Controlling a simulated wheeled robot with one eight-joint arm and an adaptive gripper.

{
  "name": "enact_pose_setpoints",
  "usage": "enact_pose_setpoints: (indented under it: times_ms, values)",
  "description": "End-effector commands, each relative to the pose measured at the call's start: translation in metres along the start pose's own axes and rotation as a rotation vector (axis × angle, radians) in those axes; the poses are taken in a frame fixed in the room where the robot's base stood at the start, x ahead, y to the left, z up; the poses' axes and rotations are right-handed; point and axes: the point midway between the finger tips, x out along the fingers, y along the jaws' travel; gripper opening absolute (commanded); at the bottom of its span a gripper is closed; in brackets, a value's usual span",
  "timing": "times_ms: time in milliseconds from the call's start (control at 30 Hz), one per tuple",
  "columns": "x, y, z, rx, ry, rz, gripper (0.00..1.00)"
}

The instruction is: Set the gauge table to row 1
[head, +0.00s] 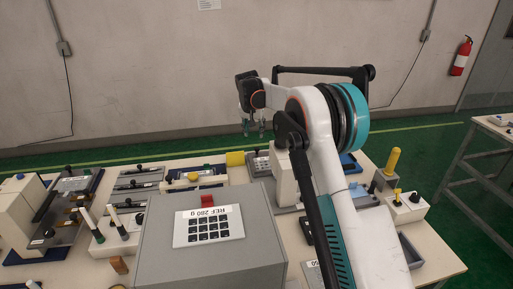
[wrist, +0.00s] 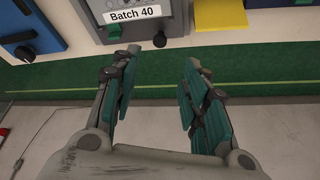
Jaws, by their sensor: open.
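I cannot tell for certain which unit is the gauge table. My gripper (head: 253,131) points down beyond the back of the bench in the head view. In the wrist view my gripper (wrist: 160,60) is open, with nothing between its fingers. A grey unit labelled "Batch 40" (wrist: 135,14) lies past the fingertips, with a black round knob (wrist: 159,39) at its edge and a green part at its left. This unit seems to be the small grey panel (head: 261,164) below my gripper in the head view. No row marking is readable.
A grey box with a keypad (head: 209,226) labelled "REF 280 g" stands at the front. A yellow block (head: 235,158) lies near the back edge, also seen in the wrist view (wrist: 220,14). A blue unit with a black knob (wrist: 26,50) is at upper left there. Yellow-handled posts (head: 392,162) stand at right.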

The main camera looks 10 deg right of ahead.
Motion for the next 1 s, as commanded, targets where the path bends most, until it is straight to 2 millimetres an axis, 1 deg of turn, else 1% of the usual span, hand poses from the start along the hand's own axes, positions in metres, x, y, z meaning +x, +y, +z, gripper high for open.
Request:
enact_pose_setpoints:
  times_ms: [33,400,600,700,800,1000]
  values:
    - [0.01,0.0,0.001,0.0,0.0,0.0,0.41]
    - [0.082,0.001,0.001,0.001,0.0,0.0,0.41]
    - [0.112,0.0,0.001,0.001,0.0,-0.001,0.41]
    - [0.121,0.0,0.001,0.0,0.0,-0.001,0.41]
    - [0.125,0.0,0.0,0.0,0.0,-0.001,0.41]
    - [0.127,0.0,0.0,0.0,0.0,-0.001,0.41]
